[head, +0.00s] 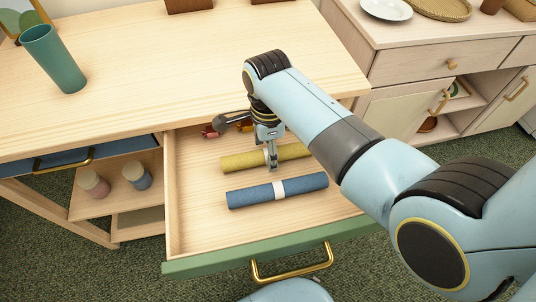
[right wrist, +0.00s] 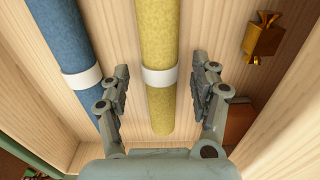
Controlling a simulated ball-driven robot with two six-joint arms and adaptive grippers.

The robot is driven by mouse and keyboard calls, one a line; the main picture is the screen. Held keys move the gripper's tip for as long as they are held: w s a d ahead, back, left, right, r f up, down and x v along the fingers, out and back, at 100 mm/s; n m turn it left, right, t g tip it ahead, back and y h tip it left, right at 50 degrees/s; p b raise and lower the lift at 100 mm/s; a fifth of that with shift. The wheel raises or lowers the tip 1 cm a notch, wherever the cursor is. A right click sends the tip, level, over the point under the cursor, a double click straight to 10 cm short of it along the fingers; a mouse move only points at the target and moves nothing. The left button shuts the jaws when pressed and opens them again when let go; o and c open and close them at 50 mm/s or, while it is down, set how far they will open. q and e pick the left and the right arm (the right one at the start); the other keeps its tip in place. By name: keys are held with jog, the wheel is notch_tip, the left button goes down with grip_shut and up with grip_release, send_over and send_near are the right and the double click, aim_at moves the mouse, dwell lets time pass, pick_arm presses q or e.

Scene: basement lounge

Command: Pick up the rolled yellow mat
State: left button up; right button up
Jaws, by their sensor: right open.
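The rolled yellow mat (head: 237,161) lies in the open drawer, with a white band around it. In the right wrist view the yellow mat (right wrist: 158,35) runs between the two fingers of my right gripper (right wrist: 160,80). The fingers are spread on either side, near the white band, with gaps to the mat. In the head view my right gripper (head: 270,158) is above the mat and hides part of it; I cannot tell its exact height. My left gripper is not in view.
A rolled blue mat (head: 250,195) lies beside the yellow one, nearer the green drawer front (head: 210,262). A small gold wrapped item (right wrist: 262,37) and a red item (head: 209,131) lie at the drawer's back. The tabletop (head: 180,60) overhangs there.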

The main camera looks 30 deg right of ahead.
jog(key=shift+f, duration=0.55)
jog(key=shift+c, duration=0.2)
jog(key=c, duration=1.3)
jog(key=shift+o, duration=0.2)
jog(key=shift+r, duration=0.15)
